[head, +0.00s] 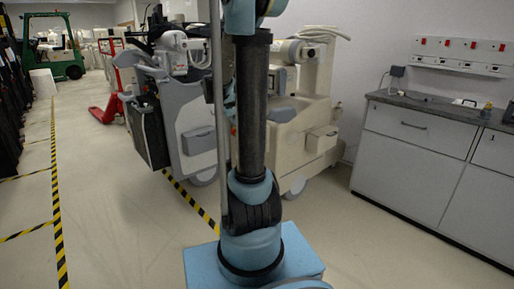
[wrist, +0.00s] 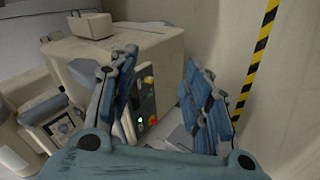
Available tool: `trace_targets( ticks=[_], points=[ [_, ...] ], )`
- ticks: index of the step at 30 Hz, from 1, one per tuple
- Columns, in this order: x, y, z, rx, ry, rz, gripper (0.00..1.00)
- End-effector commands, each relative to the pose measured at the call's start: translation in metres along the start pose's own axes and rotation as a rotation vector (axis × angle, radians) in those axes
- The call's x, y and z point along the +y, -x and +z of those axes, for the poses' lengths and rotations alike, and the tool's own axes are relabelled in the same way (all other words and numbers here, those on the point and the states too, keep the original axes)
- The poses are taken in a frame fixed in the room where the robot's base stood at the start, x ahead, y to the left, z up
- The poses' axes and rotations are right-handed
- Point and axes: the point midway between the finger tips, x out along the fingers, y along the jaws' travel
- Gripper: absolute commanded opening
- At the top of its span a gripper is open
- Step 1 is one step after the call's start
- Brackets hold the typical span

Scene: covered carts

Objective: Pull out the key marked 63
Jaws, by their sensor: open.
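My gripper (wrist: 162,62) is open in the wrist view, its two blue-padded fingers spread apart with nothing held between them. A dark control panel (wrist: 147,98) on a cream machine (wrist: 110,47) shows in the gap, partly covered by the left finger. It carries an orange part, a green light and a small red part. I cannot make out a key or the number 63 in either view. The gripper is not visible in the head view, where my arm stands in front of the machines.
Cream and grey wheeled machines (head: 319,118) stand behind my arm. A grey-topped cabinet (head: 413,148) is at right. A red pallet truck (head: 107,108) and green forklift (head: 66,62) are further back at left. Floor between the yellow-black stripes at left is clear.

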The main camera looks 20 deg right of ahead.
Motion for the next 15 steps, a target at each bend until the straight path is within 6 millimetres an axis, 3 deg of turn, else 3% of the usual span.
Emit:
trace_targets(
  ticks=[3, 15],
  points=[
    [0.007, -0.019, -0.032, 0.006, 0.014, 0.057, 0.45],
    [0.021, -0.088, -0.123, 0.027, 0.064, 0.25, 0.45]
  ],
)
